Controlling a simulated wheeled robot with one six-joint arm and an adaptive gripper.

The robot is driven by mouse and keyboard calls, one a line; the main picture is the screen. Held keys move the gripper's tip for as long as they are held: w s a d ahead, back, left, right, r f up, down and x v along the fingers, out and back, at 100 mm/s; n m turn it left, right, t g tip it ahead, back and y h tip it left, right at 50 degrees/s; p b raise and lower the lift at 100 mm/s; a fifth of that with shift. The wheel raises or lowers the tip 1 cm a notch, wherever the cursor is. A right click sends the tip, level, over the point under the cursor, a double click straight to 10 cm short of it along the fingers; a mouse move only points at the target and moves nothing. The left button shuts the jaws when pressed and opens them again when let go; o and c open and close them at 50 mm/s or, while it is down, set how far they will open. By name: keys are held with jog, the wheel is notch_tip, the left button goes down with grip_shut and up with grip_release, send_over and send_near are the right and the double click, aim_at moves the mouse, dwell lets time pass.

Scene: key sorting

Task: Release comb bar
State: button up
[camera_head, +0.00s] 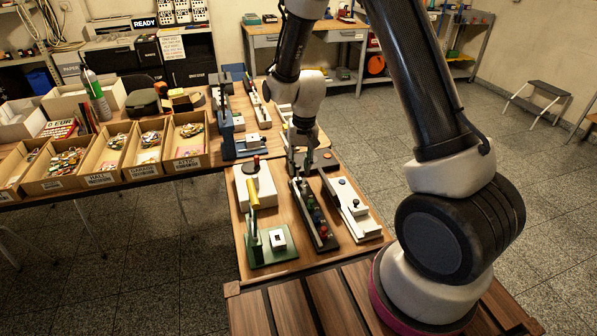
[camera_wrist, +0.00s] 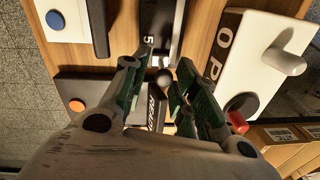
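My gripper (camera_wrist: 165,68) shows from above in the wrist view, with green-edged fingers apart. A dark ball knob (camera_wrist: 164,76) lies between the fingertips, with gaps visible beside it; I cannot tell its height relative to them. A dark bar marked 5 (camera_wrist: 161,28) runs away beyond the knob. No part is clearly marked as the comb bar, so I cannot tell which it is. In the head view, my gripper (camera_head: 300,162) is low at the far end of the near fixture board (camera_head: 240,218), and its fingertips partly hide what is beneath.
A dark plate with an orange button (camera_wrist: 77,105) and a white block with a peg (camera_wrist: 284,62) flank the gripper. Labelled key trays (camera_head: 92,181) line the left table. Open floor lies to the right.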

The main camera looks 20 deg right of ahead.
aim_at(298, 165)
jog(key=shift+a+f, duration=0.15)
jog(key=shift+f, duration=1.4)
grip_shut()
jog(key=shift+a+h, duration=0.1)
jog(key=shift+h, duration=0.4)
grip_release()
